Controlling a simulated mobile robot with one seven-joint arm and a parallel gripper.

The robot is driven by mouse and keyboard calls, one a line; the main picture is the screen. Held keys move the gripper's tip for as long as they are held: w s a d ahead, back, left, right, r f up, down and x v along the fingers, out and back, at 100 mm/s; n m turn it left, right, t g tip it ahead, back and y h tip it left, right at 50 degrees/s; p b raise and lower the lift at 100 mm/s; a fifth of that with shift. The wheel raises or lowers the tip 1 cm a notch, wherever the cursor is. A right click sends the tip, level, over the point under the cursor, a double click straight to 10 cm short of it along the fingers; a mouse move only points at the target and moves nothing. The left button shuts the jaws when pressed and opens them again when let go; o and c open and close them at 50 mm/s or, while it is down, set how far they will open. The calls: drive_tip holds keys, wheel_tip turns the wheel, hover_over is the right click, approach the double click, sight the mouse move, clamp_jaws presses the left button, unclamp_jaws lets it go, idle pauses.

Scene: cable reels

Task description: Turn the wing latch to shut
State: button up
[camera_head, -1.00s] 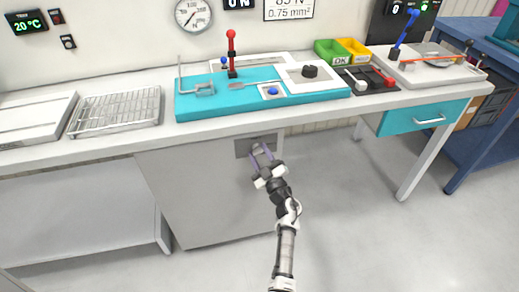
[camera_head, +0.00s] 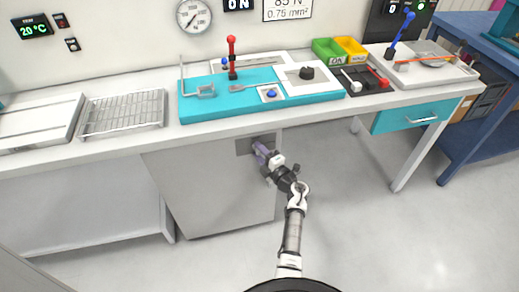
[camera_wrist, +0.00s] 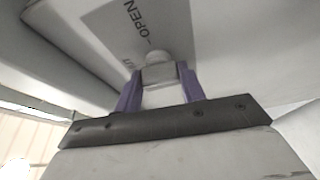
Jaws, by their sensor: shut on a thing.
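The wing latch (camera_wrist: 158,74) is a pale grey block on a round boss, in front of a grey plate (camera_wrist: 150,25) that carries the word OPEN and a second, partly hidden word. The plate also shows in the head view (camera_head: 243,146), at the top right of the grey cabinet front under the bench. My gripper (camera_wrist: 160,84) has its two purple fingers on either side of the latch, closed on it. In the head view my gripper (camera_head: 262,152) is at the plate and hides the latch. The wrist view is tilted relative to the plate.
The white bench top (camera_head: 150,133) overhangs the cabinet (camera_head: 210,190) just above my gripper. A teal drawer (camera_head: 418,116) and a bench leg stand to the right. The floor to the right of my arm is clear.

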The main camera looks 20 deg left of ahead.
drive_tip(key=shift+n+p, duration=0.35)
drive_tip(key=shift+n, duration=0.15)
drive_tip(key=o, duration=1)
drive_tip(key=shift+c, duration=0.2)
drive_tip(key=b+v, duration=0.2)
drive_tip(key=v, duration=1.2)
drive_tip(key=shift+r, duration=0.25)
drive_tip(key=shift+w, duration=0.1)
